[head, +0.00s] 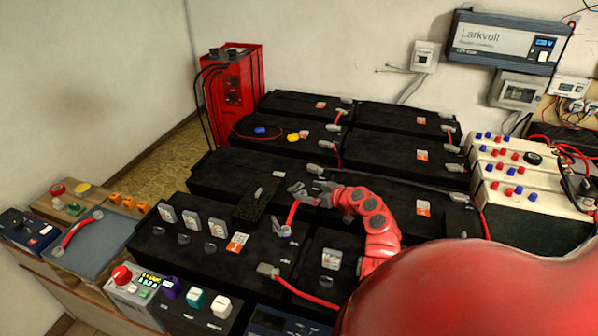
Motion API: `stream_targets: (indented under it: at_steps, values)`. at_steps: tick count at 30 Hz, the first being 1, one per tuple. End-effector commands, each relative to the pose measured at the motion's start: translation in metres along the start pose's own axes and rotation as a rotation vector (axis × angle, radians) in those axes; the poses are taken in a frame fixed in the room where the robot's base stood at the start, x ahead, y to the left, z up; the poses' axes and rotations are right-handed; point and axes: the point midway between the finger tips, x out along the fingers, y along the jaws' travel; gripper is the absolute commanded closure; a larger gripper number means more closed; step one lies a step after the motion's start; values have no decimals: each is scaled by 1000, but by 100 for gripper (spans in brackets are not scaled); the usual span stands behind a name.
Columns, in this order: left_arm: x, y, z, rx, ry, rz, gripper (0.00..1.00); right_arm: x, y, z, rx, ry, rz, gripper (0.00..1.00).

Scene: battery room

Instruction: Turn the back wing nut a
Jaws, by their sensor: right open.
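My right gripper (303,191) is open, above the black batteries in the middle of the head view. Its arm is red and curves in from the lower right. The fingers are dark grey and look empty. Below and left of it, a grey clamp (282,228) sits on a front battery (255,262), with a red cable rising from it toward the gripper. Small dark knobs (184,239) stand in front of upright grey tags on the same battery. I cannot tell which small part is back wing nut a; the hand and wrist may hide some of it. My left gripper is not in view.
More black batteries (395,118) with grey terminal covers and cables stand behind. A red charger (232,85) stands at the back left. A white terminal block (510,180) is at the right. A small panel with knobs (135,283) is at the front left.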

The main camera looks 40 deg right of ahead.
Motion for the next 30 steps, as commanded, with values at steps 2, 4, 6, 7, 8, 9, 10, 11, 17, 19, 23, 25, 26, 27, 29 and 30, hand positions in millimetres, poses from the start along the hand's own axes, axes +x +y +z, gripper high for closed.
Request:
stream_targets:
  at_steps: [2,4,6,7,8,9,10,11,17,19,23,25,26,27,29,30]
  values:
    - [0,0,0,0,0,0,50,12,1,-3,1,4,1,0]
    - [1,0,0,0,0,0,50,23,0,-1,3,1,-1,0]
    - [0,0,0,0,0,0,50,33,0,-1,2,0,-2,0]
    - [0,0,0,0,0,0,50,36,1,-1,3,2,0,0]
    - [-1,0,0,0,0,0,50,39,2,-1,2,3,1,0]
    - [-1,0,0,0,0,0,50,43,2,-2,1,4,3,0]
    - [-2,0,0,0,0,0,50,45,2,-1,1,4,3,0]
    - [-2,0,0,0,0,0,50,48,2,0,3,2,2,0]
    - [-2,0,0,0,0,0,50,57,1,-1,-2,1,1,0]
    - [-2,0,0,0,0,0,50,58,1,-1,-3,1,1,0]
    - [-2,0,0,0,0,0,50,58,1,-1,-2,1,1,0]
    - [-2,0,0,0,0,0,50,58,1,-1,-2,1,1,0]
    - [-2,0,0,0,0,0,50,58,1,-1,-2,1,1,0]
    - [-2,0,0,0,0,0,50,58,1,-1,-2,1,1,5]
    - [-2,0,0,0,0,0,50,58,1,-1,-2,1,2,16]
    - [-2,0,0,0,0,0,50,58,1,-1,-1,1,1,23]
